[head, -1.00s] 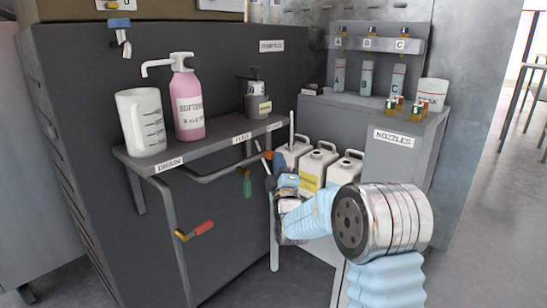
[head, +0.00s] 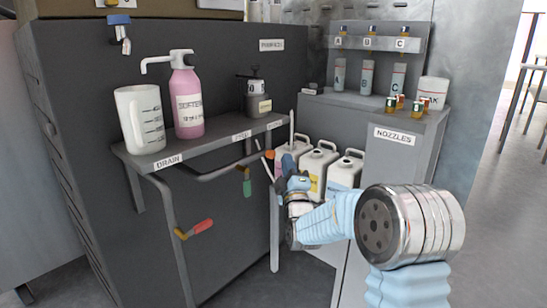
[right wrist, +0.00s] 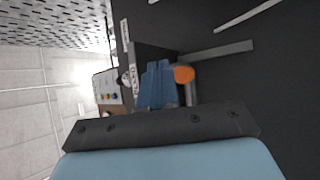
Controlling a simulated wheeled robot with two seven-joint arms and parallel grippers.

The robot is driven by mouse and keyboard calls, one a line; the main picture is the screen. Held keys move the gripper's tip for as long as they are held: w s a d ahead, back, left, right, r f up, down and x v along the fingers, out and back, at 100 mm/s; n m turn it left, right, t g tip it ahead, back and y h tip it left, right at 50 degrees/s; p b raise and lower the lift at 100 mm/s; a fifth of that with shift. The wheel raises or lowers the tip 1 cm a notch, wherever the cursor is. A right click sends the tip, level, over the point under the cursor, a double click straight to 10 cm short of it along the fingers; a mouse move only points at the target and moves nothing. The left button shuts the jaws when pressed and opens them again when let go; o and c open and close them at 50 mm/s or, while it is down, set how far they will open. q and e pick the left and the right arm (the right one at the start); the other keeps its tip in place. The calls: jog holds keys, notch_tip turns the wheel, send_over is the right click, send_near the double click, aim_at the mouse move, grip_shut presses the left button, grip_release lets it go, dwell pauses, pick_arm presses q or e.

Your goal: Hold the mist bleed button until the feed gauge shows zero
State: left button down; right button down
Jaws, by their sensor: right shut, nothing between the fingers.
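My right gripper (head: 281,178) is at the right end of the shelf, below its edge and in front of the white jugs. Its blue fingers also show in the right wrist view (right wrist: 157,85), together and empty. A small orange piece (head: 268,154) is close to the fingertips; it shows as an orange oval in the wrist view (right wrist: 184,75). I cannot tell whether the fingers touch it, or whether it is the mist bleed button. A "FEED" label (head: 241,135) seems to be on the shelf edge. I cannot make out the feed gauge or its reading. My left gripper is out of view.
A measuring jug (head: 141,118), a pink pump bottle (head: 186,100) and a dark-topped container (head: 256,102) stand on the shelf (head: 205,147). A red handle (head: 203,226) and a green handle (head: 247,188) hang below. White jugs (head: 343,173) and the nozzle cabinet (head: 392,160) are to the right.

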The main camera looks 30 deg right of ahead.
jog(key=s, duration=0.1)
jog(key=s+d, duration=0.1)
jog(key=s, duration=0.1)
jog(key=shift+s+d, duration=0.2)
dwell(0.4)
